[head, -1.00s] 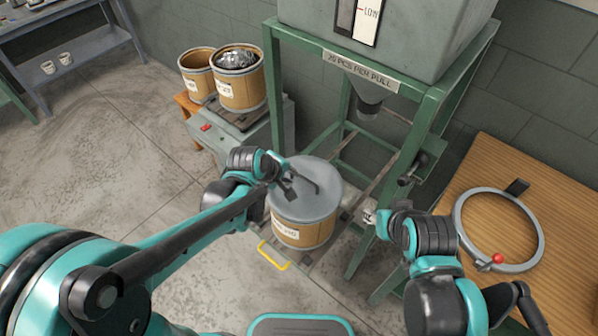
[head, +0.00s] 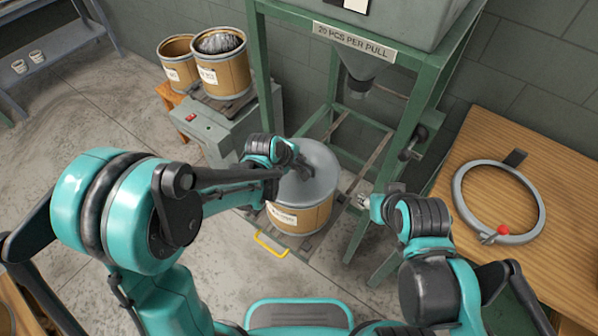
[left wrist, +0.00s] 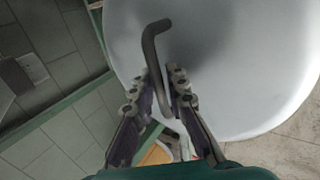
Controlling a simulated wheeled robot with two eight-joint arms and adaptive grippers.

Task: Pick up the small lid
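The round grey lid (head: 318,160) sits on a brown drum (head: 300,215) with a white label. In the left wrist view the lid (left wrist: 235,60) fills the upper right, with a bent dark rod handle (left wrist: 152,42) on its top. My left gripper (head: 298,168) is over the lid at this handle. Its fingers (left wrist: 163,85) stand on either side of the rod, apart from each other; contact with the rod is unclear. My right gripper (head: 365,201) is to the right of the drum, near the green frame, and its fingers are too small to read.
A green frame (head: 432,95) with a hopper outlet (head: 360,85) stands behind the drum. Two more drums (head: 222,65) stand at the back left. A wooden table (head: 490,155) with a grey ring (head: 462,205) is at the right. Floor at the left is open.

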